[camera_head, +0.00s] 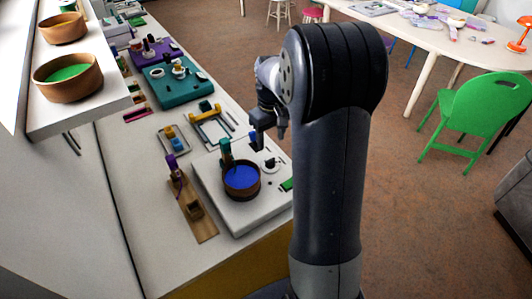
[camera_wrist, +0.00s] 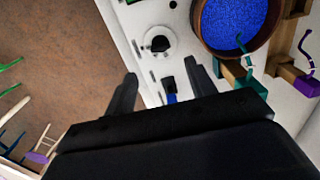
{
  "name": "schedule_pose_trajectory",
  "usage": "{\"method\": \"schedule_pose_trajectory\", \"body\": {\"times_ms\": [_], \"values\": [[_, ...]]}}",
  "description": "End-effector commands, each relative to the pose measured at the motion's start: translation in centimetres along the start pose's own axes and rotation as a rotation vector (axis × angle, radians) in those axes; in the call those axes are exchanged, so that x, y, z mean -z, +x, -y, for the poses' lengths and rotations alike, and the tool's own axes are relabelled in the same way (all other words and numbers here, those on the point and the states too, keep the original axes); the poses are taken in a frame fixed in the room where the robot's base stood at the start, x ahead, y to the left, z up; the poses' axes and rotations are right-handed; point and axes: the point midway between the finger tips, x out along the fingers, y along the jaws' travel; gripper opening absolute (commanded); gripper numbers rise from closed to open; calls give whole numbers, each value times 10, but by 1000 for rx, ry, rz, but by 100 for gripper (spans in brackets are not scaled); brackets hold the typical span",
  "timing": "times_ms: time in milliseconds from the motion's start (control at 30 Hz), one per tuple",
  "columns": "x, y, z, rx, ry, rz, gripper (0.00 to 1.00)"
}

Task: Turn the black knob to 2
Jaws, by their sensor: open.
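The black knob (camera_wrist: 160,43) sits on a round white dial on the white board (camera_head: 222,206). In the head view the knob (camera_head: 271,163) is small, right of the bowl of blue beads, and its number marks are too small to read. My gripper (camera_wrist: 163,68) is open in the wrist view, its two fingers apart with the knob ahead of their tips. A small blue and dark piece (camera_wrist: 170,93) shows between the fingers; I cannot tell whether it is touched. In the head view my gripper (camera_head: 268,128) hangs above the board's far side, partly hidden by my arm.
A brown bowl of blue beads (camera_wrist: 232,18) stands beside the dial. A teal block (camera_wrist: 240,74) with a wire and a purple block (camera_wrist: 306,86) are near it. Teal (camera_head: 172,86) and purple boards lie farther along the table. A green chair (camera_head: 482,117) stands at the right.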

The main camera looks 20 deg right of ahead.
Motion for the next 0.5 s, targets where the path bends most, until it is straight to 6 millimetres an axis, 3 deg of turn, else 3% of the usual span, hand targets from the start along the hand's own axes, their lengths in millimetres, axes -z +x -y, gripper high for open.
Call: {"method": "schedule_pose_trajectory", "body": {"times_ms": [300,500], "values": [[-1,61,1,4,1,5,53],[-1,82,1,3,1,2,53]]}}
